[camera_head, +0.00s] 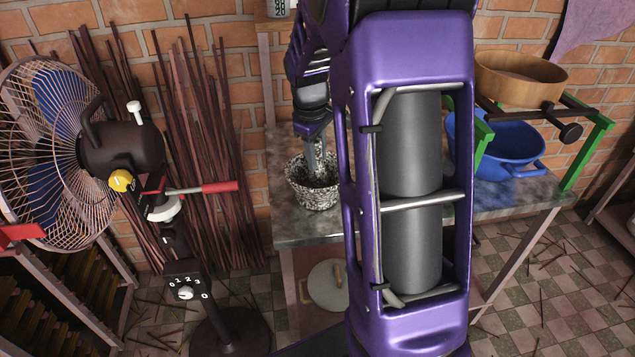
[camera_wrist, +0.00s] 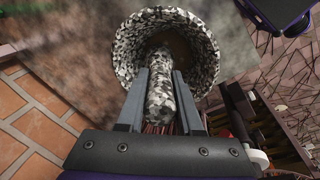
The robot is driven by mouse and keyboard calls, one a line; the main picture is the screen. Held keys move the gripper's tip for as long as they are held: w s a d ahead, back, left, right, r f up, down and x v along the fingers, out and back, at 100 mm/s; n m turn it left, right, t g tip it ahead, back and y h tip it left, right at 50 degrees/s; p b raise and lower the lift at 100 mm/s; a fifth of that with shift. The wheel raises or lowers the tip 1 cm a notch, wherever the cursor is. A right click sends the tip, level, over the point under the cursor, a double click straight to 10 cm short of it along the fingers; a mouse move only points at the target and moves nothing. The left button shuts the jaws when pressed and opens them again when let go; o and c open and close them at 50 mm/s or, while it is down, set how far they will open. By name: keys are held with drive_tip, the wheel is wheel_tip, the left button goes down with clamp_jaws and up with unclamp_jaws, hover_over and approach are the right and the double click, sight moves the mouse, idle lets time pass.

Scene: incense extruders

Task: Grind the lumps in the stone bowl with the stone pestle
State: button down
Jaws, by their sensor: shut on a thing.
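The stone bowl (camera_head: 312,196) is speckled black and white and stands on the grey stone-topped table, left of my arm. In the wrist view the bowl (camera_wrist: 208,42) fills the upper middle, with brown material (camera_wrist: 184,38) inside; I cannot make out separate lumps. My gripper (camera_wrist: 160,85) is shut on the stone pestle (camera_wrist: 160,90), which has the same speckled look. The pestle's far end reaches into the bowl; whether it touches the bottom is unclear. In the head view my gripper (camera_head: 316,155) points down into the bowl and mostly hides the pestle.
A blue basin (camera_head: 495,150) stands at the table's right under a green frame (camera_head: 590,150) with a wooden sieve (camera_head: 520,80). A large fan (camera_head: 120,150) stands at left. Bundled sticks (camera_head: 195,150) lean on the brick wall. The table front (camera_head: 300,232) is bare.

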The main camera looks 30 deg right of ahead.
drive_tip(key=shift+w+a, duration=0.15)
drive_tip(key=shift+a, duration=0.5)
